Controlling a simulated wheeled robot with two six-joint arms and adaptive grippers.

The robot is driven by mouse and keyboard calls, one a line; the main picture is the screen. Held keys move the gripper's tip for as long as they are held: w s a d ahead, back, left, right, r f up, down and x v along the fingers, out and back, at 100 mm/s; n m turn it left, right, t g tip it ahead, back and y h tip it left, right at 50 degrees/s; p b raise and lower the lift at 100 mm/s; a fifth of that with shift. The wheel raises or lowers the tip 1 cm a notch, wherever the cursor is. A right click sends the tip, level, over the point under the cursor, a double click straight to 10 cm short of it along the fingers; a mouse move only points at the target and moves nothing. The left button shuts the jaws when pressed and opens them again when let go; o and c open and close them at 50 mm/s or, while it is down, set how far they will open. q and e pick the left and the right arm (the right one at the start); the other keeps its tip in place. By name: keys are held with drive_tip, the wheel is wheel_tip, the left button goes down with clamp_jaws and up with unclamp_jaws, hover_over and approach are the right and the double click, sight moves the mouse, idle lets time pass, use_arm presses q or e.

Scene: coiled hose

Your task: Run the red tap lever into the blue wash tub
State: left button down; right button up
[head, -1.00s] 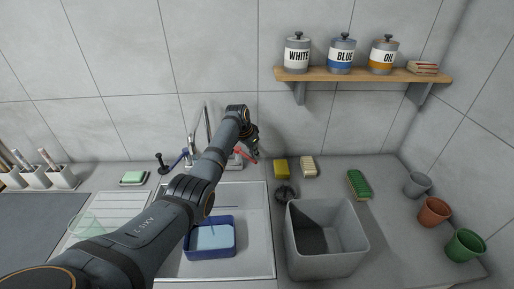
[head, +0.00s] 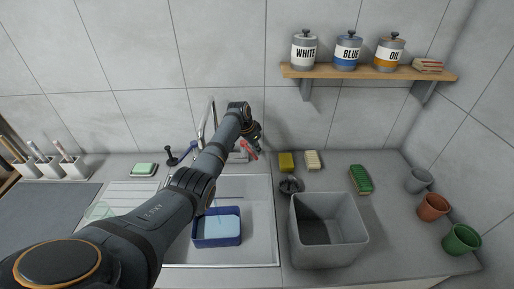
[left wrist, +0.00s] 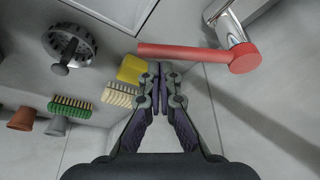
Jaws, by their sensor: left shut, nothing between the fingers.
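The red tap lever (head: 248,150) sits at the tap behind the sink, just below my left gripper (head: 258,138). In the left wrist view the red lever (left wrist: 190,53) points left from its round hub, beyond the fingertips. My left gripper (left wrist: 162,72) is shut with nothing between the fingers, and a small gap seems to separate it from the lever. The blue wash tub (head: 218,243) stands in the sink with a pale blue surface inside, partly behind my left arm. The arm hides much of the tap, and I cannot tell if water runs. My right gripper is out of view.
A grey bin (head: 328,255) stands right of the sink. Behind it lie a dark round plug-like item (head: 291,185), a yellow sponge (head: 286,162) and a pale brush (head: 312,160). A green brush (head: 361,180) and several pots lie farther right. A shelf (head: 365,76) hangs above.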

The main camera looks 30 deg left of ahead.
use_arm(q)
drive_tip(key=v, duration=1.2)
drive_tip(key=shift+s, duration=0.25)
